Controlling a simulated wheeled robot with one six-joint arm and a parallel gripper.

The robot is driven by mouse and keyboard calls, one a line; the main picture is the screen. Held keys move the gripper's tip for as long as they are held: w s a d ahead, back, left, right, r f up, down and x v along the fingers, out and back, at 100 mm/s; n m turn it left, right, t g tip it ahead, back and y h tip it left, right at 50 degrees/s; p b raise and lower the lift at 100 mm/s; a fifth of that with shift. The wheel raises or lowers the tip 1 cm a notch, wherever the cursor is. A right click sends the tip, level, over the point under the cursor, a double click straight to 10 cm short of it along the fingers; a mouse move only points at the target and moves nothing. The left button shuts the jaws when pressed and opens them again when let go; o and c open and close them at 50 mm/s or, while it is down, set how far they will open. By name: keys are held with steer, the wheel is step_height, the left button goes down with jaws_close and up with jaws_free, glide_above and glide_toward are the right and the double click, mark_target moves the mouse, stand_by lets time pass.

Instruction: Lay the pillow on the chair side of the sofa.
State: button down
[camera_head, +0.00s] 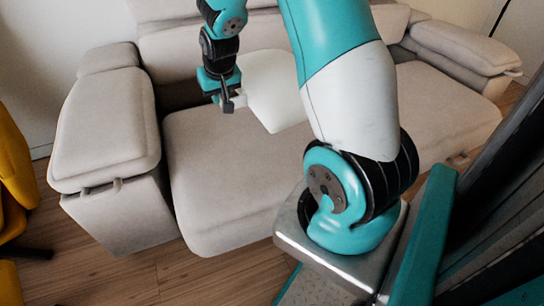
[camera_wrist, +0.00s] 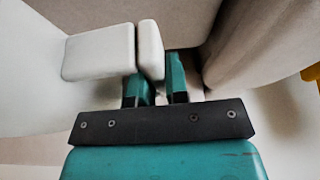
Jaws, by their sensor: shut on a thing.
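The pillow (camera_head: 278,92) is white and blocky. In the head view it is at the middle of the sofa, partly behind my arm. The sofa (camera_head: 215,180) is beige, with a wide seat and padded armrests. My gripper (camera_head: 228,103) is shut on the pillow's left edge, over the left part of the seat. In the wrist view the pillow (camera_wrist: 98,52) extends up and left from my gripper (camera_wrist: 156,88). I cannot tell whether the pillow touches the seat. A yellow chair (camera_head: 14,165) stands left of the sofa.
The sofa's left armrest (camera_head: 108,125) lies between the chair and the seat. The left seat area in front of my gripper is bare. The right armrest (camera_head: 462,45) is at the far side. Wooden floor (camera_head: 130,270) shows in front of the sofa.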

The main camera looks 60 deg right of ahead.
steer(key=shift+m, duration=0.5)
steer(key=d+f+b, duration=0.1)
steer(key=f+b, duration=0.2)
steer(key=f, duration=0.3)
steer(key=d+f+b, duration=0.1)
steer(key=f+b, duration=0.2)
steer(key=f, duration=0.4)
steer(key=d+f+b, duration=0.1)
steer(key=f+b, duration=0.2)
steer(key=f, duration=0.4)
steer(key=shift+s+d+f+b, duration=0.15)
steer(key=shift+s+f+b, duration=0.1)
steer(key=shift+s+b, duration=0.1)
steer(key=shift+f, duration=0.15)
steer(key=c, duration=1.1)
jaws_free()
